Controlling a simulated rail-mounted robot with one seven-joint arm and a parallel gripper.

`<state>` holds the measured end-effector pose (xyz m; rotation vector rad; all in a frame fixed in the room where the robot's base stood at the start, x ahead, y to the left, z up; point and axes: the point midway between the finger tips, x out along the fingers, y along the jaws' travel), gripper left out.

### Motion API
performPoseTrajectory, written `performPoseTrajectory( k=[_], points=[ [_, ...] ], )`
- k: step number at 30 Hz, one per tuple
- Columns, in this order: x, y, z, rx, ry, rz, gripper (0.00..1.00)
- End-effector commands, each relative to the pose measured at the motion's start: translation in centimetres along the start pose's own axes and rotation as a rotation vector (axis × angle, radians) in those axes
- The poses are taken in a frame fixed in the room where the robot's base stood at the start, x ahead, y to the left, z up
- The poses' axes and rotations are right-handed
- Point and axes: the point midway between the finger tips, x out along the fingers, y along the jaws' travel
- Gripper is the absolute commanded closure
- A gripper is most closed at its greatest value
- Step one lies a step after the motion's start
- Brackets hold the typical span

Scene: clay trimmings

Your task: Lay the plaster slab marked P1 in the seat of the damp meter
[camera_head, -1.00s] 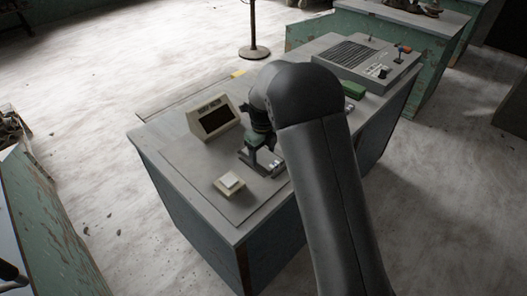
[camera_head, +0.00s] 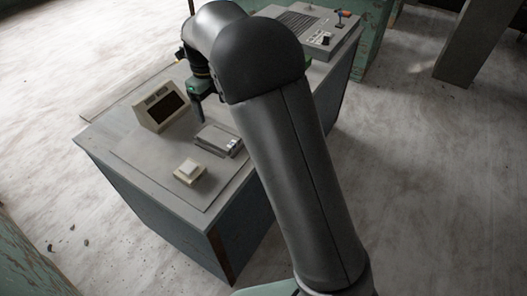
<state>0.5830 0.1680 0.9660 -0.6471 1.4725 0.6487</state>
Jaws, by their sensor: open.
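The damp meter looks to be the beige box (camera_head: 160,107) with a dark sloped display; its lettering is too small to read now. A small cream square base (camera_head: 190,179) with a white block (camera_head: 189,165) on it stands near the front of the bench; I cannot tell whether this is the meter's seat. A low grey holder (camera_head: 212,138) with small white labelled pieces (camera_head: 232,145) lies behind it; no P1 mark is legible. My gripper (camera_head: 199,112) is open, above the bench between the meter and the grey holder, partly hidden by my arm.
The bench top (camera_head: 117,128) is clear at its left end. A grey console (camera_head: 318,30) with slots and a lever stands at the far right end of the bench. My arm hides the bench's middle right. Pale floor lies around.

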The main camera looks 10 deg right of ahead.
Motion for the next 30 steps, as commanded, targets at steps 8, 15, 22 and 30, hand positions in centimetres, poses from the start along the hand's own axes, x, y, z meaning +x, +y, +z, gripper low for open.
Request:
performPoseTrajectory(
  k=[8, 15, 22, 30],
  points=[
    [-2.5, 0.7, -7.8, -0.458, -0.031, 0.021, 0.2],
    [-3.4, 5.2, -20.0, -1.279, -0.063, -0.001, 0.2],
    [-1.3, 10.7, -29.4, -1.989, -0.034, -0.036, 0.2],
    [0.6, 13.4, -33.4, -2.338, 0.0, -0.038, 0.2]
  ],
)
